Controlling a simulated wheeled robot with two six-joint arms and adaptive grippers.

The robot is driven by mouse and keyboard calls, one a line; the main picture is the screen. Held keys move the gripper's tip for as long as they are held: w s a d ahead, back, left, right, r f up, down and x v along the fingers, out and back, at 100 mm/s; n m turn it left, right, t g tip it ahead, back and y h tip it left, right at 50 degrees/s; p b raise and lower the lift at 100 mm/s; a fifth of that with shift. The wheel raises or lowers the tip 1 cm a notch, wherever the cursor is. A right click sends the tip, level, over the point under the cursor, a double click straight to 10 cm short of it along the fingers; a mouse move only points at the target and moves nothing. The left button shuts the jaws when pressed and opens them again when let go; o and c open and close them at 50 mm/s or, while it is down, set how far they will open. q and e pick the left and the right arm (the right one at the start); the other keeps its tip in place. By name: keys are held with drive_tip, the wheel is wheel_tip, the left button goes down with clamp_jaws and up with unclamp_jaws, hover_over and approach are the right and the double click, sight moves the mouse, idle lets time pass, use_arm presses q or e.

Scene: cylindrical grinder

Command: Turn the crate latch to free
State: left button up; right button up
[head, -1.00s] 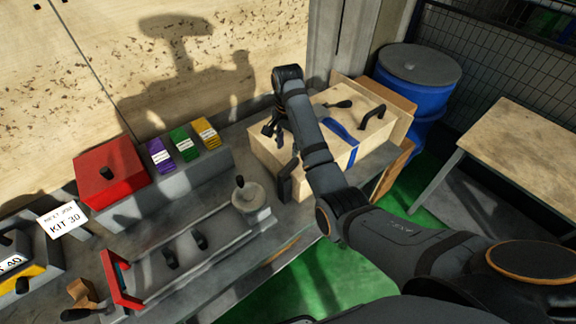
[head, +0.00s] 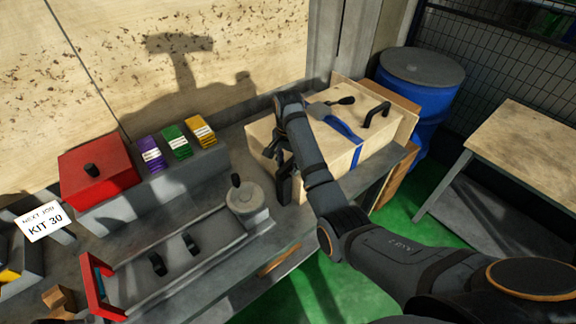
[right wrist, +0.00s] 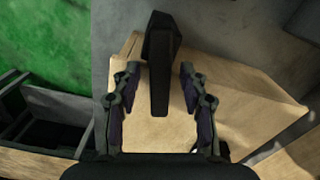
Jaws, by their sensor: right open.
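The crate (head: 342,162) is a pale wooden box with a blue strap, at the centre right in the head view. A black lever, which looks like the latch (head: 284,188), sits at its near left side. In the right wrist view the black lever (right wrist: 160,62) lies between the two fingers, with a gap on each side. My right gripper (head: 281,152) is at the crate's left side, partly hidden by my arm. In the right wrist view my right gripper (right wrist: 159,76) is open and holds nothing. My left gripper is not in view.
A black handle (head: 377,115) and a dark-knobbed lever (head: 342,101) stand on the crate top. A fixture with a round knobbed part (head: 246,198) is left of the crate. A red box (head: 98,175) and a blue barrel (head: 420,88) stand farther off.

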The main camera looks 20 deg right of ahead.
clamp_jaws()
idle(0.4)
